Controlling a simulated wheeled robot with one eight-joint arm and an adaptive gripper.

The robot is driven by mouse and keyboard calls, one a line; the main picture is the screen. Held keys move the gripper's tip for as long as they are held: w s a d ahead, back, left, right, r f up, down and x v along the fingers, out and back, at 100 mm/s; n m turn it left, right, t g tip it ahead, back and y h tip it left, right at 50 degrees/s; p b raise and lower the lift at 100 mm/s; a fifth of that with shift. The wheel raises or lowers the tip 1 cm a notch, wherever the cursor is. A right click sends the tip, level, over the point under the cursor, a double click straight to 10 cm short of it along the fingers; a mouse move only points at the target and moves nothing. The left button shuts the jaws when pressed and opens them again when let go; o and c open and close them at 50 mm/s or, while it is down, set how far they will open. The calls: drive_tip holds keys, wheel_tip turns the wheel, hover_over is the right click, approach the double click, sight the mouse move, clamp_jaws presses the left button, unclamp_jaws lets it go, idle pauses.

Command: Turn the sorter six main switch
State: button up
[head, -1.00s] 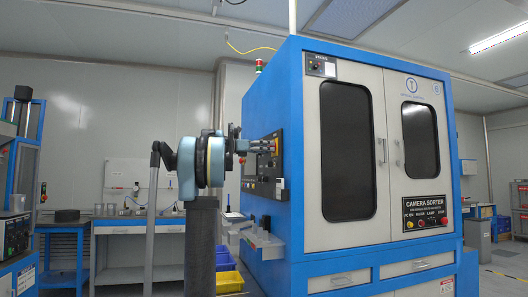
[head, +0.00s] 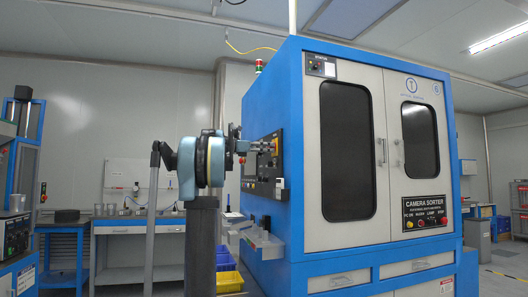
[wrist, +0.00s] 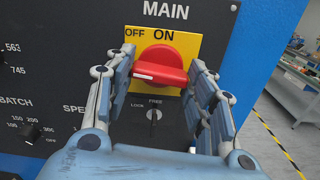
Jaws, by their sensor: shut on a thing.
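The red main switch (wrist: 160,66) sits on a yellow plate (wrist: 190,42) marked OFF at upper left and ON at the top, under the word MAIN. Its white mark shows at the left end of its handle, which lies roughly crosswise in the wrist view. My gripper (wrist: 162,62) is shut on the switch, one finger on each side of it. In the head view my gripper (head: 262,146) reaches the dark panel on the left side of the blue and white sorter (head: 292,85), which bears a 6. The switch cannot be made out there.
A key switch marked LOCK and FREE (wrist: 154,115) is just below the main switch. Small dials (wrist: 31,131) are at the left of the panel.

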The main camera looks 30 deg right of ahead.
drive_tip(key=m, duration=0.4)
drive_tip(key=shift+w, duration=0.15)
drive_tip(key=m, duration=0.4)
drive_tip(key=shift+m, duration=0.3)
drive_tip(key=m, duration=0.4)
drive_tip(key=shift+m, duration=1.8)
drive_tip(key=o, duration=1.1)
drive_tip(key=shift+c, duration=0.2)
drive_tip(key=v, duration=1.2)
